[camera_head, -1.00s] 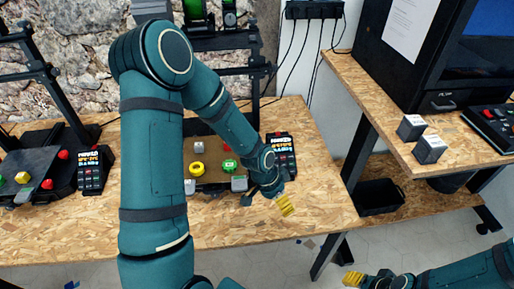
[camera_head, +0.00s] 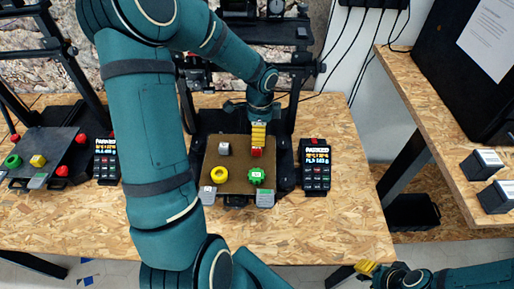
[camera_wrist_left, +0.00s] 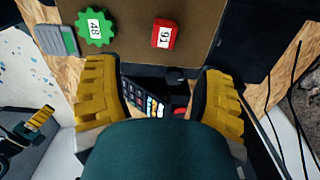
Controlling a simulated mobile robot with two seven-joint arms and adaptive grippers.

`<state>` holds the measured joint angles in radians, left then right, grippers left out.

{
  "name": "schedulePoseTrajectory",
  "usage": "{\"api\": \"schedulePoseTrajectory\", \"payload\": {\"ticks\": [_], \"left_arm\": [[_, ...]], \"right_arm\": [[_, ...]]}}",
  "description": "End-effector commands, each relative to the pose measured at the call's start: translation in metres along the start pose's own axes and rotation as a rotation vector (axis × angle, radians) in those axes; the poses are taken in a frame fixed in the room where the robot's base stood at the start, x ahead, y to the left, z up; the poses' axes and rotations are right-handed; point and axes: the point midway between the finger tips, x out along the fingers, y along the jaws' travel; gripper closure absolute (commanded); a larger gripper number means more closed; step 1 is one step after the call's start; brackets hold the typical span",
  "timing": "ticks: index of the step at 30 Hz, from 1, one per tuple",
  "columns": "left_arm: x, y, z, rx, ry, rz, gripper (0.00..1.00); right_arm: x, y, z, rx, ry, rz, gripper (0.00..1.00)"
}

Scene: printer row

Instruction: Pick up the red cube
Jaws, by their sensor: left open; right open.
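The red cube (camera_head: 257,153), with a white number label in the wrist view (camera_wrist_left: 165,33), sits on the brown print bed (camera_head: 236,187) of the middle printer. My left gripper (camera_head: 258,134) is just behind or above the cube in the head view. In the wrist view its yellow fingers (camera_wrist_left: 160,78) are spread wide, and the cube lies beyond them, not between them. My right gripper (camera_head: 367,268) is low at the right, away from the bed and empty as far as I can see.
The left printer's bed (camera_head: 42,149) holds several parts. Bare table lies in front.

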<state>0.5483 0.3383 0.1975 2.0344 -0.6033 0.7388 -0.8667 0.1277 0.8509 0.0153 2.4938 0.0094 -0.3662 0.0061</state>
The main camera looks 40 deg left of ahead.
Motion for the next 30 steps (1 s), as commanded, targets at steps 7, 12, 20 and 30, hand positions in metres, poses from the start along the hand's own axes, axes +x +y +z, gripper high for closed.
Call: {"api": "schedulePoseTrajectory", "payload": {"ticks": [7, 12, 20, 30], "left_arm": [[0.038, 0.000, 0.000, 0.001, 0.000, 0.001, 0.31], [0.045, 0.000, 0.000, -0.001, 0.001, 0.001, 0.31], [0.076, -0.003, 0.001, -0.001, 0.000, 0.003, 0.31], [0.094, -0.003, 0.001, -0.002, 0.001, -0.001, 0.31]], "right_arm": [[0.008, 0.003, 0.004, -0.003, -0.007, -0.001, 0.53], [0.009, 0.003, 0.004, -0.003, -0.009, -0.001, 0.53], [0.017, 0.006, 0.007, -0.005, -0.015, -0.002, 0.53], [0.020, 0.007, 0.009, -0.007, -0.020, -0.002, 0.53]]}}
